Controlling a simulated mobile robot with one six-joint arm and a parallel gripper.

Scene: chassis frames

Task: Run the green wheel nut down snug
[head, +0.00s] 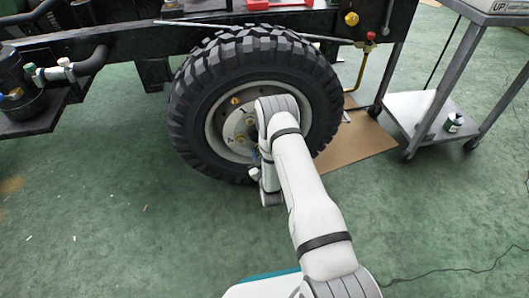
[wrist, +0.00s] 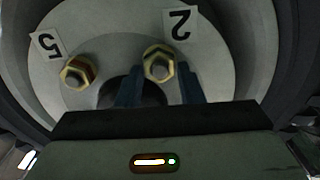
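The wheel (head: 258,100) is a black knobbly tyre on a light grey rim under the chassis frame. In the wrist view the grey hub face carries two brass-coloured hex nuts on studs, one by label 5 (wrist: 77,72) and one by label 2 (wrist: 158,63). No nut looks clearly green. My gripper (wrist: 159,75) has its two dark blue fingers apart, one on each side of the nut by label 2. Narrow gaps seem to show between fingers and nut. In the head view my arm hides the gripper's fingertips and part of the hub.
A black chassis rail (head: 130,47) runs above the wheel. A grey wheeled cart (head: 425,115) stands at the right, beside a brown board (head: 358,142) on the floor. A black cable (head: 450,270) lies at lower right. The green floor at left front is mostly clear.

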